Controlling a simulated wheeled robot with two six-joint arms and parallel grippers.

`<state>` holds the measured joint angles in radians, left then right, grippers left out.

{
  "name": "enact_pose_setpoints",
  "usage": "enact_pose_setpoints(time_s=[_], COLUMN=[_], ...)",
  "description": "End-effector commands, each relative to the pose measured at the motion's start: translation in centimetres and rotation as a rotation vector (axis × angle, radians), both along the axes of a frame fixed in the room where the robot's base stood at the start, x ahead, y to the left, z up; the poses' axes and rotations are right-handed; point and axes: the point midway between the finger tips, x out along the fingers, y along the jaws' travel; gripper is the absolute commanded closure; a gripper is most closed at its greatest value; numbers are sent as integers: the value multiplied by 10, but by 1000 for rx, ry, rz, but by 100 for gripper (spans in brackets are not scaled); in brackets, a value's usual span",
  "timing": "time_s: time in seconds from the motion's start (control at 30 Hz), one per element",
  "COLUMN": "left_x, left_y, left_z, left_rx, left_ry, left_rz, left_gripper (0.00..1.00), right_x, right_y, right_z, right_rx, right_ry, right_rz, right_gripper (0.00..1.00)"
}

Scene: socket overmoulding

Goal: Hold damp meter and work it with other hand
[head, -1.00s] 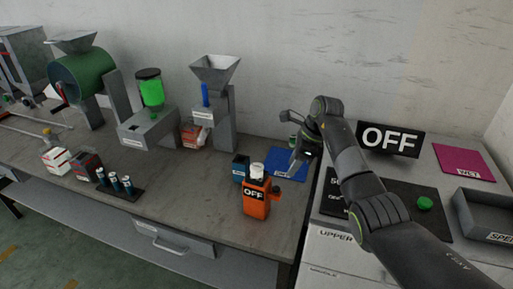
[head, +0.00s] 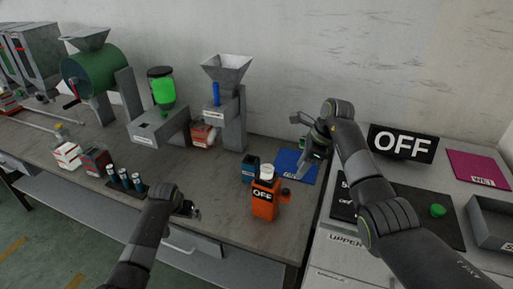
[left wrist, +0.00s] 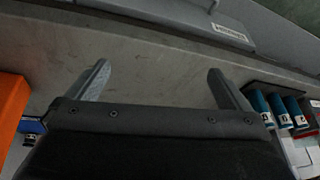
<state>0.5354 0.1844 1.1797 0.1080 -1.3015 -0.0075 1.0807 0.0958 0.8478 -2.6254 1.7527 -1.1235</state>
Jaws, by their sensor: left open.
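The damp meter is an orange box (head: 264,204) reading OFF, with a white top and a dark knob at its right side. It stands upright near the front edge of the bench; its orange side also shows at the left edge of the left wrist view (left wrist: 10,110). My left gripper (head: 190,209) is to the left of the meter, apart from it; in the left wrist view its fingers (left wrist: 160,85) are spread and empty. My right gripper (head: 304,142) is over the blue mat (head: 287,168), behind and right of the meter, with its fingers apart.
A dark blue box (head: 250,168) stands just behind the meter. A rack of several vials (head: 124,180) is left of my left gripper. A hopper machine (head: 228,105) stands behind. An OFF sign (head: 403,144) and a grey tray (head: 490,222) are at right.

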Motion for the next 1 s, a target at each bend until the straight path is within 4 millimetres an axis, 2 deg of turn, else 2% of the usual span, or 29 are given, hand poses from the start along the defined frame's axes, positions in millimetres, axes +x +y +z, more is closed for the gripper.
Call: enact_pose_setpoints(time_s=[0.03, 0.17, 0.2, 0.27, 0.4, 0.5, 0.6, 0.77, 0.87, 1.0], left_x=[15, 38, 42, 46, 45, 38, 29, 18, 16, 20], left_y=[-12, -47, -61, -85, -145, -185, -216, -244, -251, -254], left_z=[31, 98, 117, 144, 199, 229, 251, 271, 273, 261], left_rx=[-5, -22, -29, -41, -65, -78, -85, -85, -85, -84], left_ry=[-20, -38, -38, -36, -21, -6, 9, 25, 31, 36], left_rz=[-16, -61, -78, -107, -187, -243, -288, -332, -342, -344], left_gripper=[0, 0, 0, 0, 0, 0, 0, 0, 0, 0], right_x=[0, 0, 0, 0, 0, 0, 0, 0, 0, 0], right_y=[0, 0, 0, 0, 0, 0, 0, 0, 0, 0], right_z=[0, 0, 0, 0, 0, 0, 0, 0, 0, 0], right_rx=[0, 0, 0, 0, 0, 0, 0, 0, 0, 0], right_ry=[0, 0, 0, 0, 0, 0, 0, 0, 0, 0], right_rz=[0, 0, 0, 0, 0, 0, 0, 0, 0, 0], right_gripper=[64, 64, 64, 64, 64, 64, 64, 64, 64, 64])
